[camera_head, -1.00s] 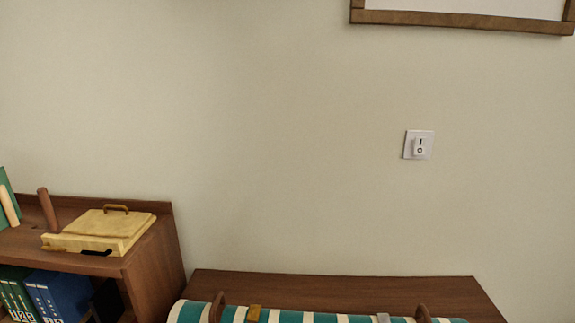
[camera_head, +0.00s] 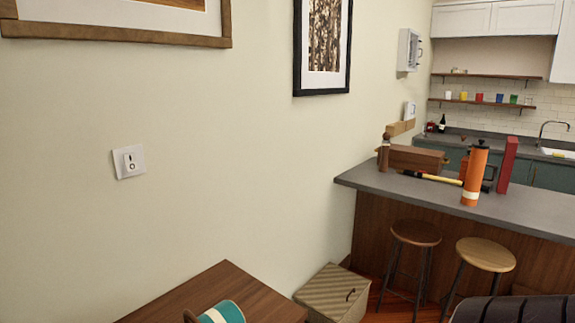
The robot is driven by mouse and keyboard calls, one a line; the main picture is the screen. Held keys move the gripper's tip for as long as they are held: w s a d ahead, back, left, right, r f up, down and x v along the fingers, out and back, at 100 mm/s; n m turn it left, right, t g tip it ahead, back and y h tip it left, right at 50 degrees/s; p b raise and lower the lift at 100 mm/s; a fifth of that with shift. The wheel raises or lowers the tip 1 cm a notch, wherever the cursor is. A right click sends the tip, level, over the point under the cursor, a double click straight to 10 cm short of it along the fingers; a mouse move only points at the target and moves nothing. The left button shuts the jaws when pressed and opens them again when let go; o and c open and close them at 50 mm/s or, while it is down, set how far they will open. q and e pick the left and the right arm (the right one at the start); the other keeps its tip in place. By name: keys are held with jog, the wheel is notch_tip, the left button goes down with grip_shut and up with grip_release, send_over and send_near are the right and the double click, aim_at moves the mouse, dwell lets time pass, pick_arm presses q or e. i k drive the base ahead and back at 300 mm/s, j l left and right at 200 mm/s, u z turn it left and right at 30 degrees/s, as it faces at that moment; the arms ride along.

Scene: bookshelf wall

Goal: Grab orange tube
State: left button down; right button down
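An orange tube (camera_head: 474,176) with a dark top and a pale band near its base stands upright on the grey counter (camera_head: 535,212) at the right of the head view. A dark handle-like shape shows beside it. A red upright block (camera_head: 507,165) stands just right of it. Neither of my grippers is in view, and the tube stands free of them.
A wooden box (camera_head: 417,158) and a yellow-and-black tool (camera_head: 433,177) lie on the counter left of the tube. Two stools (camera_head: 416,233) stand before it. A lidded box (camera_head: 333,293) sits on the floor. A wooden surface (camera_head: 215,292) is at the bottom.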

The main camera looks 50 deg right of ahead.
aim_at(478, 157)
jog(key=z, duration=2.9)
jog(key=i+u, duration=0.15)
jog(key=u, duration=0.5)
jog(key=i+l+u, duration=0.7)
jog(key=i+l, duration=0.6)
jog(key=l, duration=0.2)
jog(key=j+u, duration=0.05)
